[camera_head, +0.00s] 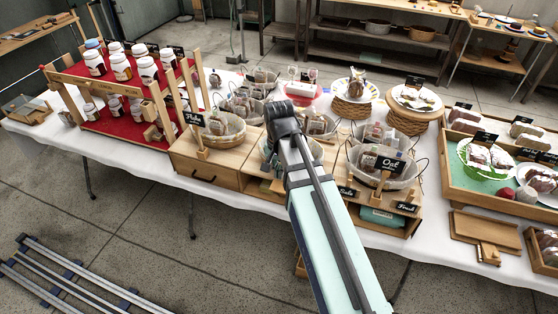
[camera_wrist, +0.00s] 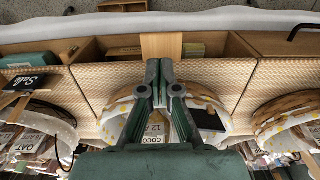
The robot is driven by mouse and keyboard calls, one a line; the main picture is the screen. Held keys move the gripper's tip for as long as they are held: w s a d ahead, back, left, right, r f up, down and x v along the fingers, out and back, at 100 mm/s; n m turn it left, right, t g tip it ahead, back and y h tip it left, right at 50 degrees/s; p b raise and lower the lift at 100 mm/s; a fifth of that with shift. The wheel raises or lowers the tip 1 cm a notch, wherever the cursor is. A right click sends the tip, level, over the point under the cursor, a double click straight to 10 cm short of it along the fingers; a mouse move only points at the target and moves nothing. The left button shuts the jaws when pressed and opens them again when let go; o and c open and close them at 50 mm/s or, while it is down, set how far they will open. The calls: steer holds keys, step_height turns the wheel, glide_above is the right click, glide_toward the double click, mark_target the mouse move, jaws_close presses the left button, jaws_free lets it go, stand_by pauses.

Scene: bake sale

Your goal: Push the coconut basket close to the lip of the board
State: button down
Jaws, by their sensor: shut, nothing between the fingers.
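The coconut basket, with a white-and-yellow liner and a "COCO" label (camera_wrist: 155,128), sits on a woven-patterned board (camera_wrist: 215,75) in the wrist view. A dark card stands in or beside it. My gripper (camera_wrist: 162,68) is shut and empty, its fingers over the bare board, between the basket and the board's edge at the top of the picture. The fingers and palm hide the basket's middle; contact cannot be told. In the head view my arm covers most of this basket (camera_head: 316,150), and the fingertips are hidden.
Another basket stands at right (camera_wrist: 285,110), and an oat basket (camera_wrist: 30,140) with a "Sale" sign (camera_wrist: 28,82) at left. The oat basket also shows in the head view (camera_head: 385,170). A pale wooden strip (camera_wrist: 160,46) lies beyond the fingertips. Bare board flanks the fingers.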

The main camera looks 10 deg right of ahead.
step_height(320, 180, down, 2)
steer(key=shift+f, duration=0.1)
steer(key=shift+w+d+r+p, duration=0.1)
steer(key=shift+w+d+p, duration=0.3)
steer(key=shift+w, duration=0.25)
steer(key=shift+w+d+r+p, duration=0.1)
steer(key=shift+w+d+p, duration=0.25)
steer(key=shift+w, duration=0.25)
steer(key=shift+w+d+f, duration=0.1)
steer(key=shift+w+d, duration=0.25)
steer(key=shift+w, duration=0.1)
steer(key=w+d, duration=0.2)
steer(key=w, duration=0.1)
steer(key=w+d, duration=0.1)
steer(key=w, duration=0.1)
steer(key=shift+s, duration=0.15)
